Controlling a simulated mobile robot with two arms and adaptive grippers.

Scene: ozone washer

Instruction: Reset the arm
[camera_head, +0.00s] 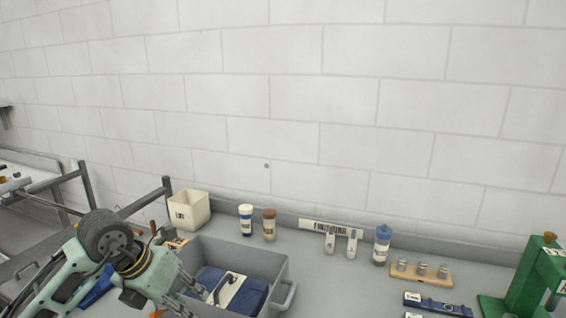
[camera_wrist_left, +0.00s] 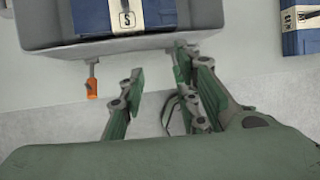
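My left arm comes in from the left in the head view, with its dark wrist joint and yellow ring beside a grey bin (camera_head: 265,262). My left gripper (camera_head: 188,286) is at the bin's left side and partly cut off by the lower edge. In the left wrist view my left gripper (camera_wrist_left: 158,62) has its two green fingers apart, with nothing between them. The fingertips are close to the near wall of a grey bin (camera_wrist_left: 130,42). My right arm and gripper are not in view.
The bin holds a blue item (camera_head: 250,294) with a white label. A beige box (camera_head: 188,210), a blue-capped bottle (camera_head: 382,245), a wooden block with metal pieces (camera_head: 421,274) and a green press (camera_head: 528,285) stand along the bench. An orange-tipped piece (camera_wrist_left: 92,88) is beside the left finger.

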